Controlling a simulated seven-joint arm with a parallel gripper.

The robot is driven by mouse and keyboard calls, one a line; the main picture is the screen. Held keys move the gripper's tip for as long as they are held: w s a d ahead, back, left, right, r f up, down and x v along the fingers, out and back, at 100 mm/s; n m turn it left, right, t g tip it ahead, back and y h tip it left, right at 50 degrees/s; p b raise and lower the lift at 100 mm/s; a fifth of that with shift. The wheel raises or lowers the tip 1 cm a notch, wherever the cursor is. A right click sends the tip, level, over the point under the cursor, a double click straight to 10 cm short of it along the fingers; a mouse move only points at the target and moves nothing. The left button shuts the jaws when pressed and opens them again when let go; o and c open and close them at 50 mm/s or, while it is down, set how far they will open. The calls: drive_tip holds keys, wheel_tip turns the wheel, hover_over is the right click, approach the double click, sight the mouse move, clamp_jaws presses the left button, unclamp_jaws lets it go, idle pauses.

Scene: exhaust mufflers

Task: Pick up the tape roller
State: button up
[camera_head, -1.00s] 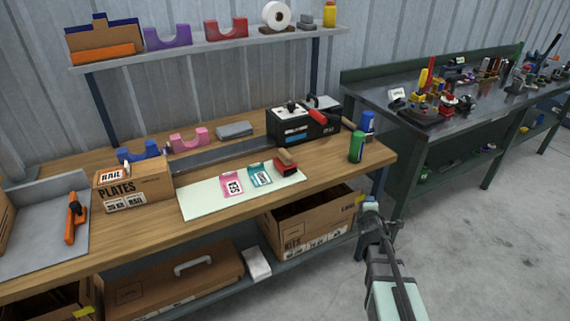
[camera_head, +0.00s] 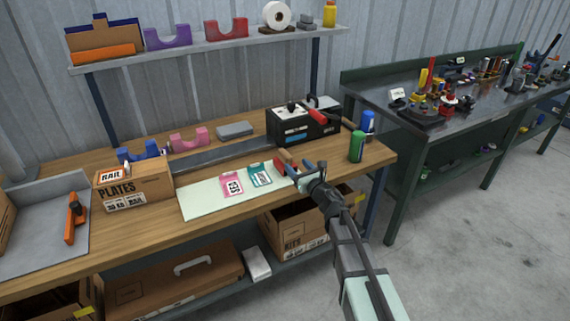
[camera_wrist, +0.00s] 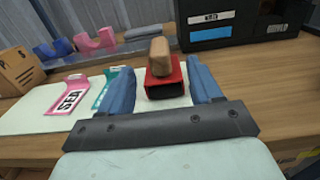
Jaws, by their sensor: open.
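The tape roller is not clearly identifiable by name; the likely item is a red block-shaped tool with a wooden handle (camera_wrist: 163,72), standing on the right end of the pale green mat (camera_head: 200,202). In the head view this tool (camera_head: 281,164) is partly hidden by my gripper.
A pink card (camera_head: 232,184) and a teal card (camera_head: 260,175) lie on the mat. A black machine (camera_head: 300,125) stands behind. Green (camera_head: 357,147) and blue (camera_head: 368,122) cans stand to the right. A cardboard box (camera_head: 135,183) is at left.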

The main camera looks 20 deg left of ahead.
sight(280, 148)
drive_tip(key=x, duration=1.1)
drive_tip(key=shift+s+f, duration=0.1)
drive_tip(key=shift+s, duration=0.1)
clamp_jaws()
